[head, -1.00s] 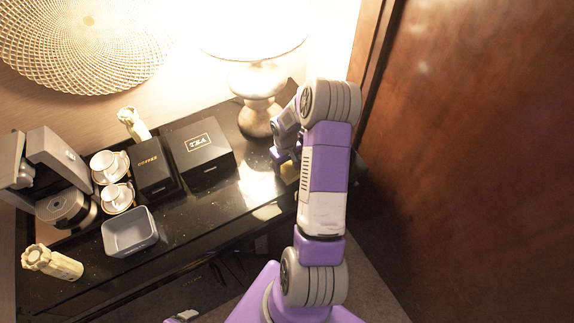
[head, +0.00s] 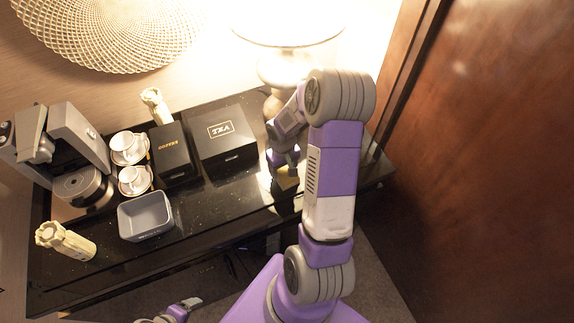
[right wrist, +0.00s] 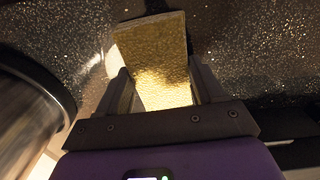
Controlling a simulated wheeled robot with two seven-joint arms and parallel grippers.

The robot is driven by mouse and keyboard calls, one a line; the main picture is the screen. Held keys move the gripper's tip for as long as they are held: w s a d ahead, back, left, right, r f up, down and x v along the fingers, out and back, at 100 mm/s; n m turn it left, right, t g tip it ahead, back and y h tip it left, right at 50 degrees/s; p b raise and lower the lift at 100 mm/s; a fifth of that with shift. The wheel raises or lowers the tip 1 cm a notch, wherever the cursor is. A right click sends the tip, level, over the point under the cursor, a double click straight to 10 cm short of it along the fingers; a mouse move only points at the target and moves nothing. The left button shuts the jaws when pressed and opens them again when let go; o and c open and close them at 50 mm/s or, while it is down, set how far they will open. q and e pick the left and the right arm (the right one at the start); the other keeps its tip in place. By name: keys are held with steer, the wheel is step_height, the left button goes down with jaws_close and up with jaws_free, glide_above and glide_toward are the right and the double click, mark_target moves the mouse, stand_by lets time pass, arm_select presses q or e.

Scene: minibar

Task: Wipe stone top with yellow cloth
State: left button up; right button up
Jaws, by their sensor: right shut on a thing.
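The black speckled stone top (head: 235,203) runs across the head view. My right gripper (head: 285,168) is over its right part, in front of the lamp. It is shut on the yellow cloth (head: 288,183), mostly hidden by the gripper in the head view. In the right wrist view the cloth (right wrist: 158,58) is a stiff-looking yellow piece between the fingers, over the speckled stone. I cannot tell for sure whether it touches the stone. A bit of my left gripper (head: 183,308) shows at the bottom edge; its jaws are unclear.
The TEA box (head: 224,135) stands left of my right gripper, beside the COFFEE box (head: 173,153). Further left are cups (head: 131,148), a grey bin (head: 145,216) and a coffee machine (head: 78,140). The lamp (head: 286,68) stands behind. A wooden panel (head: 480,150) is at the right.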

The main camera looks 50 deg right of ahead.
steer(key=shift+w+a+f+b, duration=0.1)
steer(key=shift+w+a+b, duration=0.25)
steer(key=shift+a, duration=0.4)
steer(key=shift+w+a+r+p, duration=0.15)
steer(key=shift+w+r+p, duration=0.05)
steer(key=shift+r+p, duration=0.15)
step_height(320, 180, up, 4)
steer(key=shift+s+r+p, duration=0.1)
steer(key=shift+s+p, duration=0.05)
steer(key=shift+p, duration=1)
steer(key=shift+r+p, duration=0.6)
steer(key=shift+r, duration=0.1)
arm_select(q)
steer(key=shift+w+d+r+p, duration=0.15)
steer(key=shift+r+p, duration=0.1)
steer(key=shift+r, duration=0.55)
steer(key=shift+w+a+r+p, duration=0.1)
steer(key=shift+r+p, duration=0.15)
steer(key=shift+r, duration=0.5)
steer(key=shift+w+d+r+p, duration=0.15)
steer(key=shift+r+p, duration=0.1)
steer(key=shift+r, duration=0.55)
arm_select(e)
steer(key=shift+r, duration=1.05)
